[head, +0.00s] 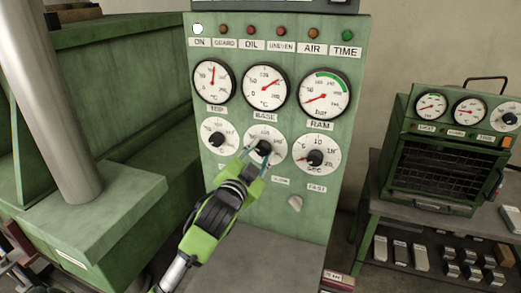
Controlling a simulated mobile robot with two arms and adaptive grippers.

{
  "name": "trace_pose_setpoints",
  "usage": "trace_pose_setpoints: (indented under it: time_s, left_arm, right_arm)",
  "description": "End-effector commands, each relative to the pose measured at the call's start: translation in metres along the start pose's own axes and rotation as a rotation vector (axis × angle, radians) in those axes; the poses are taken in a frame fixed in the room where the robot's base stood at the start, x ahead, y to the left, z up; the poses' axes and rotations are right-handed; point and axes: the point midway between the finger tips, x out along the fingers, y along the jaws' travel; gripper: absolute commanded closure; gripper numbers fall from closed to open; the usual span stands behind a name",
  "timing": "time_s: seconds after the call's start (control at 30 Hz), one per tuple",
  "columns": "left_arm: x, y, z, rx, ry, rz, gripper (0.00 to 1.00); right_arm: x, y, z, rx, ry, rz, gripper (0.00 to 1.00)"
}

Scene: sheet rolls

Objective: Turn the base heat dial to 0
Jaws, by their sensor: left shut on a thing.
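The base heat dial (273,137) is a white round scale with a dark knob, in the middle of the lower row on the green control panel (349,100). Above it is the gauge labelled BASE (266,86). My left gripper (259,151) reaches up from below and is shut on the dial's knob. Its fingers cover part of the knob and scale, so I cannot read the knob's setting. My right gripper is not in view.
Another dial (217,136) sits close on the left and the time dial (316,156) close on the right. A small pale knob (295,203) is lower down. A green oven-like unit (445,150) stands on a grey table at the right.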

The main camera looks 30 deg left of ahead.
Motion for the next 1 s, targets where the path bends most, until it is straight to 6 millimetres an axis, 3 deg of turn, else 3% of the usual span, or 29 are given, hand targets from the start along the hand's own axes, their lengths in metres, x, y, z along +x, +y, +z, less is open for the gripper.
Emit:
trace_pose_setpoints:
  time_s: [0.6, 1.0]
  left_arm:
    - [0.0, -0.001, -0.001, -0.571, -0.004, 0.0, 0.93]
    - [0.0, 0.0, 0.0, -0.796, -0.004, 0.001, 0.93]
  right_arm:
    - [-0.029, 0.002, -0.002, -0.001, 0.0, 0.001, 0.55]
    - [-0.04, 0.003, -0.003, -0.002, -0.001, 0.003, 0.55]
